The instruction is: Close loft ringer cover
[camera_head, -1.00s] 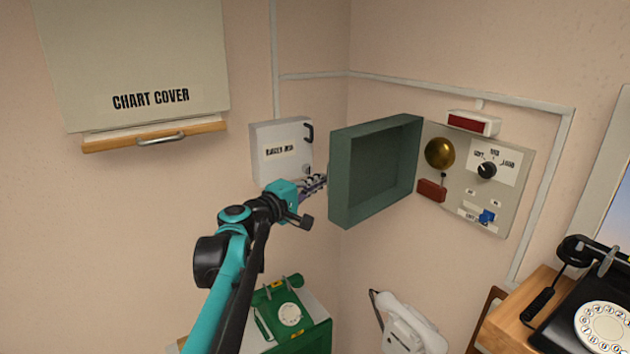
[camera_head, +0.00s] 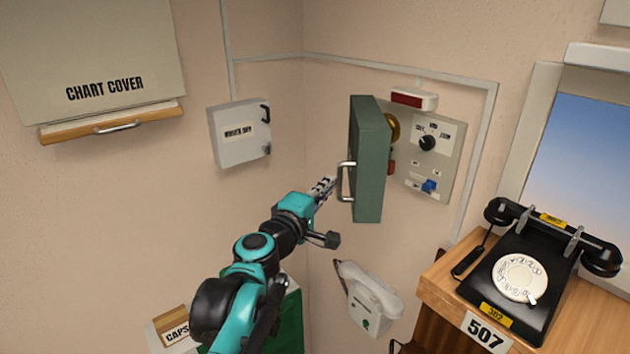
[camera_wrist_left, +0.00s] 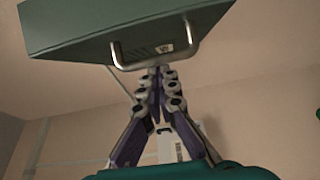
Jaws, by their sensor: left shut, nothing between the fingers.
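The green ringer cover (camera_head: 369,160) is a box-shaped lid hinged on the wall panel. It stands partly open, swung out from the panel, with its silver handle (camera_head: 346,182) facing left. Behind it the panel (camera_head: 447,150) shows part of a brass bell (camera_head: 392,128), a black knob and a blue switch. My left gripper (camera_head: 328,186) is shut and empty, its tips close to the handle on the left side. In the left wrist view the cover (camera_wrist_left: 90,25) and its handle (camera_wrist_left: 155,58) are just beyond the shut fingertips (camera_wrist_left: 158,72); contact is unclear. My right gripper is not in view.
A white wall box (camera_head: 240,134) hangs left of the cover. A white phone (camera_head: 368,295) is on the wall below. A black dial phone (camera_head: 530,265) stands on a wooden shelf at right. The chart cover (camera_head: 95,60) hangs at upper left.

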